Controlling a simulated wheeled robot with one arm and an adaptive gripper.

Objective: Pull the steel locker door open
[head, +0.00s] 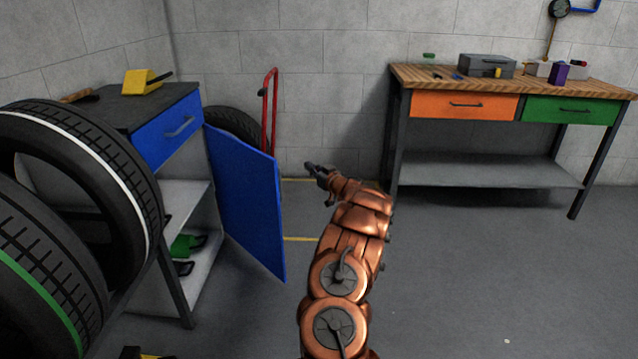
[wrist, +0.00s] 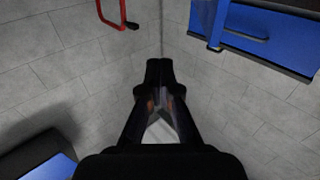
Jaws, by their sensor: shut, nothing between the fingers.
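A blue door panel (head: 247,200) stands swung out from the dark-topped cabinet (head: 125,108) at the left of the head view. The cabinet's lower space is open, with light shelves (head: 188,203) showing. My gripper (head: 312,169) is to the right of the door's free edge, apart from it. In the wrist view my gripper (wrist: 158,68) is shut and empty, its fingertips together. No handle shows on the visible face of the door. Blue panels show at the upper right and lower left of the wrist view; I cannot tell which parts they are.
Large tyres (head: 85,180) fill the left foreground. A blue drawer (head: 166,130) sits above the open shelves. A red hand truck (head: 270,110) and another tyre (head: 235,125) stand behind the door. A workbench (head: 495,85) stands at the back right. The floor at the right front is clear.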

